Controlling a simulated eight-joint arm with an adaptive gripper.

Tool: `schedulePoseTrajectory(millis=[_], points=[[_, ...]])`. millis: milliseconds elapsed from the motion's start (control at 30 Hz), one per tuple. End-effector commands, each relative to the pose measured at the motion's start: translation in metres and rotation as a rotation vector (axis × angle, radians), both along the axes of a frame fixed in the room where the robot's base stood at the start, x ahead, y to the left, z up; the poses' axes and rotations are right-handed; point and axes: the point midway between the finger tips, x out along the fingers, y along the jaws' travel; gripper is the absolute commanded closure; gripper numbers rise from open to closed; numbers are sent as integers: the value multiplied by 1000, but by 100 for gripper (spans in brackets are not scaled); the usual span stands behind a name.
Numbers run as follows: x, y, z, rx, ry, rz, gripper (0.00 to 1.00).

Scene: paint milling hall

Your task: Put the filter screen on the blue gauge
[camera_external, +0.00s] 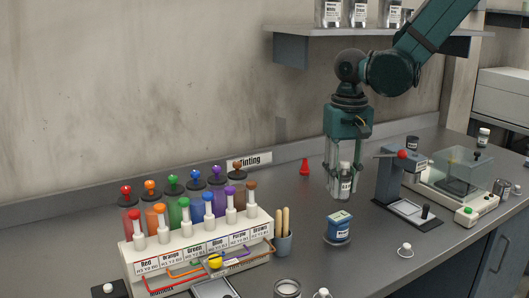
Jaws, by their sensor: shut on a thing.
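My gripper (340,190) points straight down at the middle right of the bench. Its fingers are shut around a small grey jar-like thing with a pale label (345,183); I cannot tell whether this is the filter screen, or whether it touches the bench. I cannot make out a filter screen for certain.
A tinting rack (195,250) with coloured bottles stands at left, with a cup of wooden sticks (283,242) beside it. A lever press (395,185) and a balance (455,185) stand at right. Open bench (370,265) lies in front.

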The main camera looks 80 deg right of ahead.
Motion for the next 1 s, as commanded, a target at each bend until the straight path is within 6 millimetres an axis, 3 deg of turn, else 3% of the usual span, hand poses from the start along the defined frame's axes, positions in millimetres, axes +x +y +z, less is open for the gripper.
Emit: schedulePoseTrajectory(millis=[567, 1000], points=[[0, 0, -9, 0, 0, 0, 89], [0, 0, -42, 0, 0, 0, 89]])
